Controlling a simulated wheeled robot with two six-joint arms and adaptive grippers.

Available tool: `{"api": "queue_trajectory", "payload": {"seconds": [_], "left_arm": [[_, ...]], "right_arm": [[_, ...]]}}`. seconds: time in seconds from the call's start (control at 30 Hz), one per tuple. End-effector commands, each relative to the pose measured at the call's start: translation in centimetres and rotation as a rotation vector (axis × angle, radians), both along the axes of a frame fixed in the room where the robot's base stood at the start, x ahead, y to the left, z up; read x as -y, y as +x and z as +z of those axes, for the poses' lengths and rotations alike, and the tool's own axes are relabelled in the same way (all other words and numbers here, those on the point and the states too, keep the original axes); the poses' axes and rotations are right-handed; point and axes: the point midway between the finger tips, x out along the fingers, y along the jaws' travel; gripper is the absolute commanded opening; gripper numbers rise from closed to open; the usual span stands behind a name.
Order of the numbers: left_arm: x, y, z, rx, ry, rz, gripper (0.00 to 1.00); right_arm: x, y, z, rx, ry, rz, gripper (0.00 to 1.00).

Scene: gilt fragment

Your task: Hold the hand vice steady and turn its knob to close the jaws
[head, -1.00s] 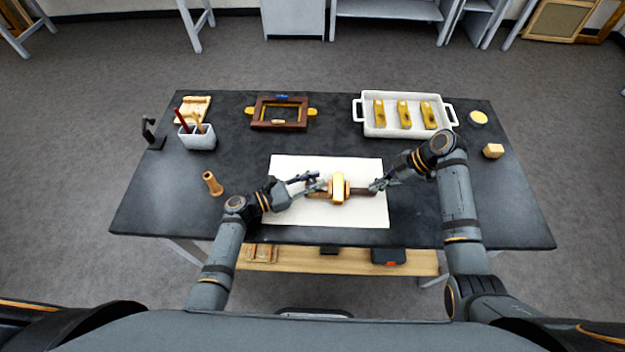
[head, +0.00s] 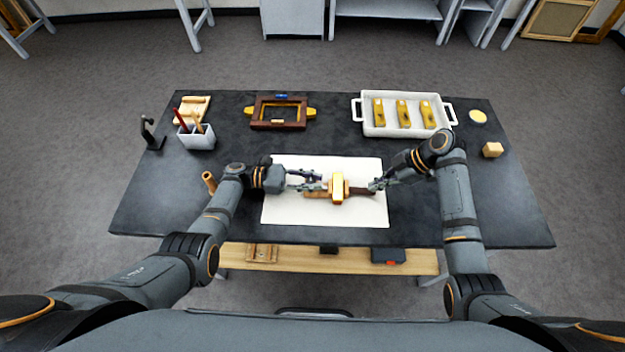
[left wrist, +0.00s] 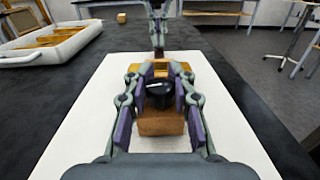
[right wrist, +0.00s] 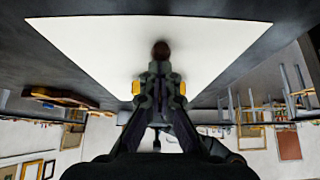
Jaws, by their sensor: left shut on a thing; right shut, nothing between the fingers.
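The hand vice (head: 338,188) lies on the white sheet (head: 290,212), with a gold body, a wooden block on its left and a dark brown handle (head: 362,190) on its right. My left gripper (head: 322,182) comes in from the left. In the left wrist view its purple pads close on a black round knob (left wrist: 159,94) above the wooden block (left wrist: 160,122). My right gripper (head: 375,186) is shut and empty by the handle's right end. In the right wrist view the brown handle end (right wrist: 161,50) shows just beyond the fingertips (right wrist: 158,72); whether they touch is unclear.
A white tray (head: 390,131) with several yellow pieces stands at the back right. A brown frame (head: 256,124), a pen cup (head: 197,141) and a black stand (head: 152,138) stand at the back and left. A wooden block (head: 492,150) sits at right. The front right of the table is clear.

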Motion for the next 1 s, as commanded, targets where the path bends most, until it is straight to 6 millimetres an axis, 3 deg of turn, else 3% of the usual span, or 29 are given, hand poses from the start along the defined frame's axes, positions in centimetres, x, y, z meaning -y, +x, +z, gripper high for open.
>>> {"api": "queue_trajectory", "payload": {"seconds": [0.33,0.37,0.53,0.87,1.0], "left_arm": [[-0.2,-0.1,-0.2,-0.003,0.004,-0.001,0.0],[-0.2,-0.1,-0.2,-0.003,0.003,-0.001,0.26],[-0.1,0.0,-0.1,-0.002,0.002,-0.001,0.49],[-0.1,0.0,0.1,0.0,0.0,-0.001,0.49],[-0.1,0.0,1.1,0.002,0.0,-0.001,0.49]], "right_arm": [[0.2,-0.1,-0.3,-0.005,-0.008,-0.002,0.0],[0.3,-0.1,-0.3,-0.005,-0.008,-0.002,0.0],[0.2,-0.1,-0.3,-0.006,-0.007,-0.002,0.0],[0.2,-0.1,-0.3,-0.006,-0.006,-0.002,0.0],[0.2,-0.2,-0.3,-0.006,-0.005,-0.002,0.0]]}}
